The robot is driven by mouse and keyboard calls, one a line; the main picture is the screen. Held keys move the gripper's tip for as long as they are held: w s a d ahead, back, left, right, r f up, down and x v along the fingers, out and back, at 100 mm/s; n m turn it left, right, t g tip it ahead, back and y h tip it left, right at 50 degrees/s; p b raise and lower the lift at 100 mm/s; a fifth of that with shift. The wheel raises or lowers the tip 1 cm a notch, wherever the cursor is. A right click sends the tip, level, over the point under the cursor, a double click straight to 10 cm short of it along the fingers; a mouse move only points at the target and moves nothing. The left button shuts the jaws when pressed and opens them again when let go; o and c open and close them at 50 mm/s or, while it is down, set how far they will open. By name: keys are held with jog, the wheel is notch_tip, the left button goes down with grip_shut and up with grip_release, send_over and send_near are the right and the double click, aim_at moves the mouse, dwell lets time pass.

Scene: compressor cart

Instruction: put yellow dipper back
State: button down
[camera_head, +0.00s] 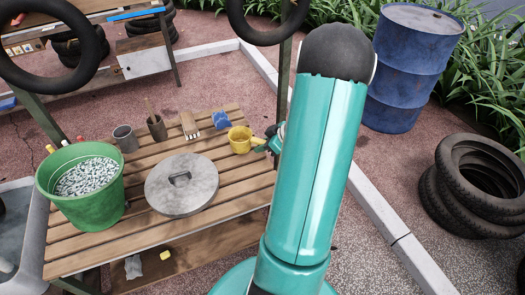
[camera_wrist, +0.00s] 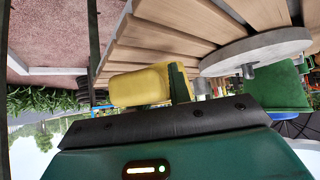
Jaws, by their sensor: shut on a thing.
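The yellow dipper (camera_head: 240,140) is at the right end of the slatted wooden table, its handle pointing right toward my gripper (camera_head: 270,143). My gripper is shut on the dipper, partly hidden behind my teal arm. In the wrist view the yellow dipper (camera_wrist: 140,86) sits close in front of my gripper (camera_wrist: 180,85). I cannot tell whether the dipper's bottom touches the slats. A green bucket (camera_head: 88,185) full of small pale pieces stands at the table's left end. A round grey lid (camera_head: 181,190) with a handle lies flat on the table beside it.
A blue brush-like thing (camera_head: 221,120), a flat brush (camera_head: 190,125), a brown cup (camera_head: 157,130) and a grey cup (camera_head: 126,139) stand along the table's back. A tire (camera_head: 45,50) hangs at upper left. A blue barrel (camera_head: 410,70) and stacked tires (camera_head: 475,185) stand right.

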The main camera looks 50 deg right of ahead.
jog(key=shift+f, duration=1.45)
jog(key=shift+f, duration=0.2)
jog(key=c, duration=1.3)
grip_release()
jog(key=shift+r, duration=0.1)
